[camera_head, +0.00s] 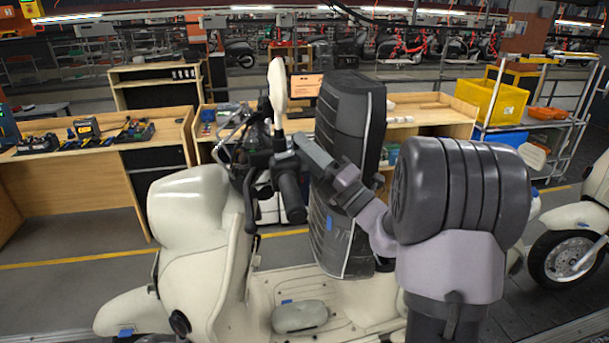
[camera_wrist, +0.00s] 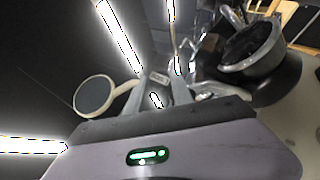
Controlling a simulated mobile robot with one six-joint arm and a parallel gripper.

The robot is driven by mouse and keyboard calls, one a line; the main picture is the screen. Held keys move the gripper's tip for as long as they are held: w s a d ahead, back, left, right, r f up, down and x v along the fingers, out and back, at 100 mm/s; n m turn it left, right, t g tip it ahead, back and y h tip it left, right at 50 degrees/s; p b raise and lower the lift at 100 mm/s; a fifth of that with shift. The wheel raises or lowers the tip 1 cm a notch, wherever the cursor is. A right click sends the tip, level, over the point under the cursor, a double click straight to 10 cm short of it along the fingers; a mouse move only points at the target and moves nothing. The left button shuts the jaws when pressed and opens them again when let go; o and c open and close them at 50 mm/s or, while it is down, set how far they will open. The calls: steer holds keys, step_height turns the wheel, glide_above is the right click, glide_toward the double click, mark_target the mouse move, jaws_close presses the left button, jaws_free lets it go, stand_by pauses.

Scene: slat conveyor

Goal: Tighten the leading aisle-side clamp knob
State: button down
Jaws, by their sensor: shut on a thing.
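A cream scooter (camera_head: 185,210) stands in front of me. My gripper (camera_head: 303,145) reaches in from the right to the handlebar (camera_head: 290,190), close below the pale mirror (camera_head: 278,92). In the wrist view, my gripper (camera_wrist: 157,88) is shut on a small grey part (camera_wrist: 158,78) between its two fingers. I cannot tell whether this part is the clamp knob. No clamp knob shows clearly in either view; my gripper and the handlebar parts hide the spot in the head view. The round mirror also shows in the wrist view (camera_wrist: 93,95), left of the fingers.
A tall black padded thing (camera_head: 350,110) with white edging, perhaps a raised seat, stands just behind my wrist. A grey lump (camera_head: 300,316) lies on the footboard. Wooden benches (camera_head: 85,190) stand behind. In the wrist view, a round dark thing (camera_wrist: 255,45) is at the upper right.

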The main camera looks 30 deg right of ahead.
steer(key=n+y+b, duration=0.1)
steer(key=b, duration=0.1)
steer(key=f+n+y+b, duration=0.1)
steer(key=n+b, duration=0.1)
steer(key=shift+w+t+y+b, duration=0.15)
steer(key=shift+t+y+b, duration=0.15)
steer(key=shift+y+b, duration=0.1)
steer(key=shift+r+n+y+b, duration=0.15)
steer(key=shift+n+y+b, duration=0.15)
steer(key=c, duration=1.1)
jaws_free()
steer(key=shift+r, duration=0.1)
